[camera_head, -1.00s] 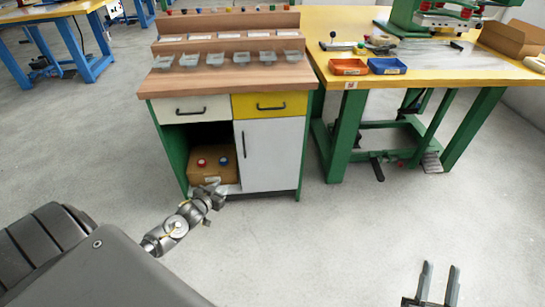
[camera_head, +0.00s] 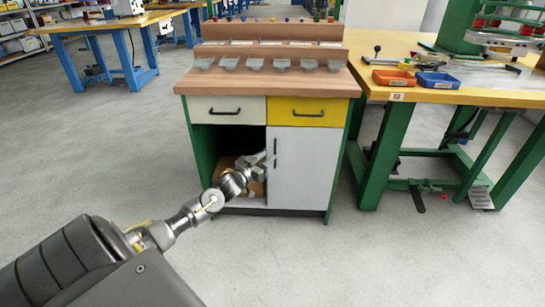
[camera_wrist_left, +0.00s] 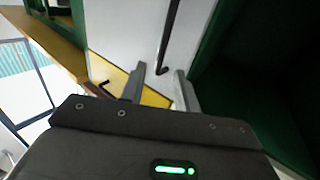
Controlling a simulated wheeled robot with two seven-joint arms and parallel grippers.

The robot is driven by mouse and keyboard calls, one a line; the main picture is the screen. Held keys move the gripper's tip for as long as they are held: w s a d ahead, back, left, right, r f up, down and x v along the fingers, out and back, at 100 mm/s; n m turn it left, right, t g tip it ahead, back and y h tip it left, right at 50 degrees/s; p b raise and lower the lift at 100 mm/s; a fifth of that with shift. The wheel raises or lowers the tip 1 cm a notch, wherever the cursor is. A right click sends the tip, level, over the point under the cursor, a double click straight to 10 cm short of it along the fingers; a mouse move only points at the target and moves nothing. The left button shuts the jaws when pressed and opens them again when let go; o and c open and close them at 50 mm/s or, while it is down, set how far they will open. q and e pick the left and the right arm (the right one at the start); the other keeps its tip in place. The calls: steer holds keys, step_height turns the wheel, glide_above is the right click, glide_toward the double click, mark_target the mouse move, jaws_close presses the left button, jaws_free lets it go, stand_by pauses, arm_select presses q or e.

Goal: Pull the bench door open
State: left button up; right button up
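The bench door (camera_head: 302,170) is a pale grey-white panel under the yellow drawer, and it looks shut, flush with the bench front. Its upright black handle (camera_head: 275,148) is near the door's left edge. My left gripper (camera_head: 268,159) is at this edge, by the handle's lower part. In the left wrist view, the gripper's two fingers (camera_wrist_left: 160,72) are apart, with the black handle (camera_wrist_left: 167,42) running down toward the gap between them. I cannot tell whether they touch it. The door panel (camera_wrist_left: 125,35) fills the upper middle there. My right gripper is out of view.
The bench (camera_head: 265,82) has an open compartment left of the door, with a brown box (camera_head: 252,180) partly hidden by my left arm. A white drawer (camera_head: 225,109) and the yellow drawer (camera_head: 305,111) are above. A yellow-topped table (camera_head: 440,95) stands right. The floor in front is clear.

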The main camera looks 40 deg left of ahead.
arm_select(q)
steer(key=w+b, duration=0.1)
steer(key=w, duration=0.3)
steer(key=shift+w+a, duration=0.15)
steer(key=shift+w, duration=0.1)
jaws_close()
